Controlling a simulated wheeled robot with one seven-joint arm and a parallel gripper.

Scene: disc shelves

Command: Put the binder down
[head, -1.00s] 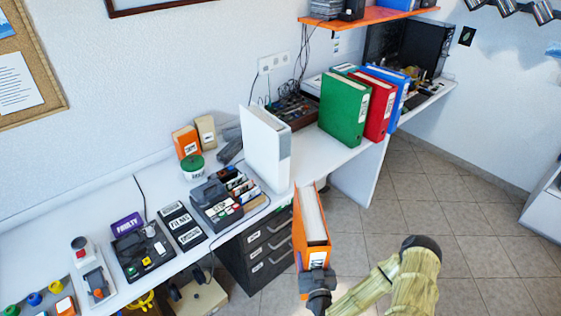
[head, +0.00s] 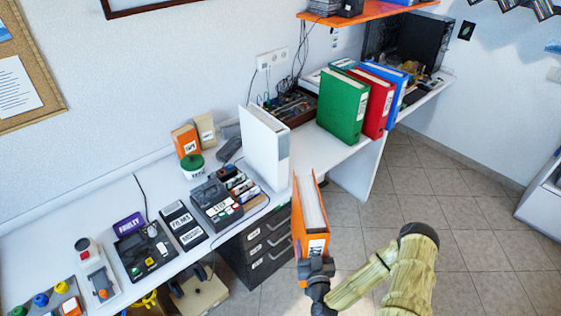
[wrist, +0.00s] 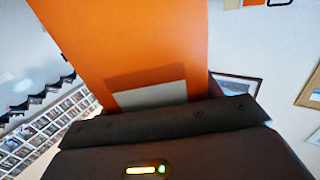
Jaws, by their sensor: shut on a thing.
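An orange binder (head: 311,218) stands upright in my gripper (head: 316,268), in front of the desk's edge and above the floor. My gripper is shut on the binder's lower end, near its white label. In the wrist view the orange binder (wrist: 130,45) rises from the jaws and fills the upper middle; the fingertips are hidden behind it. The white desk (head: 310,160) runs from lower left to upper right behind the binder. A white binder (head: 264,148) stands on it, just behind and left of the orange one.
Green (head: 343,108), red (head: 378,106) and blue (head: 396,85) binders stand farther right on the desk. Bare desk lies between the white and green binders. Small devices and a card box (head: 222,198) crowd the left part. A dark drawer unit (head: 262,246) stands underneath.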

